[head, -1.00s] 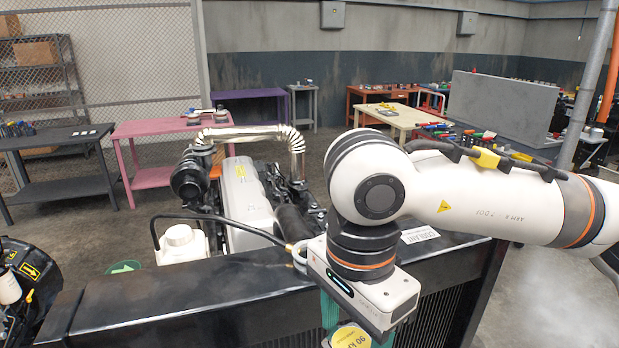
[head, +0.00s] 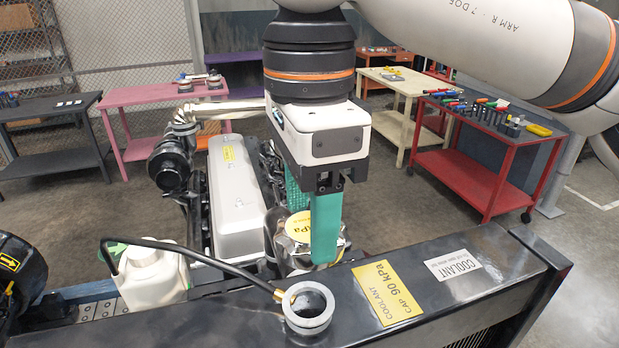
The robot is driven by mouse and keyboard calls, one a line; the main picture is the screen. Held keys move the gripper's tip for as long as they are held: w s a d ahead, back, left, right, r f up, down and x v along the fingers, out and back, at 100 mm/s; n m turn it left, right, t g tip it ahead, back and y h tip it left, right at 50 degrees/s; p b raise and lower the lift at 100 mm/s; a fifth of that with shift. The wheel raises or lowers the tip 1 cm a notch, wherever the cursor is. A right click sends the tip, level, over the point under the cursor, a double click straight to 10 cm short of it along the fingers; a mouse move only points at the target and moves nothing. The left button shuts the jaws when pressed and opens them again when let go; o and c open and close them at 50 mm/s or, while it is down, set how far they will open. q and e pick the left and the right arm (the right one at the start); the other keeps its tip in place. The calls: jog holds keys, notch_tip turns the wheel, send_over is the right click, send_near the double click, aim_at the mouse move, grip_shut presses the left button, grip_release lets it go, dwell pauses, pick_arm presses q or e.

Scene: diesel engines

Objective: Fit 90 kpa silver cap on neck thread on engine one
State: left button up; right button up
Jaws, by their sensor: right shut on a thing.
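The silver cap (head: 291,240) has a yellow top label, partly hidden by a green finger. My right gripper (head: 310,225) points down and is shut on it, holding it beyond the black top panel as seen in the head view. The neck (head: 307,312) is a grey metal ring around a dark opening on that panel, nearer to me and below the cap. It is uncovered, and the cap is apart from it. A yellow label (head: 388,293) beside the neck reads "COOLANT CAP 90 kPa". My left gripper is not in view.
A thin black hose (head: 190,250) runs from the white coolant bottle (head: 152,277) to the neck's side. The grey engine cover (head: 233,195) lies behind. A red table (head: 480,165) with tools stands at right. The panel's right part is clear.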

aim_at(308, 245)
jog(key=shift+s+f, duration=0.4)
jog(key=shift+s, duration=0.3)
jog(key=shift+s+f, duration=0.3)
jog(key=shift+s, duration=0.25)
jog(key=shift+f, duration=0.35)
jog(key=f, duration=0.1)
jog(key=w+f, duration=0.1)
jog(key=f, duration=0.1)
jog(key=shift+w, duration=0.1)
jog(key=shift+f+b, duration=0.3)
jog(key=shift+b, duration=0.05)
jog(key=shift+s+f, duration=0.2)
jog(key=shift+f, duration=0.1)
jog(key=shift+r, duration=0.15)
pick_arm(q)
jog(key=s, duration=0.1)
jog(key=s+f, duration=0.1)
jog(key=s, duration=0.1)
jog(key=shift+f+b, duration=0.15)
jog(key=shift+b, duration=0.15)
pick_arm(e)
jog(key=shift+a+f, duration=0.1)
jog(key=shift+f, duration=0.1)
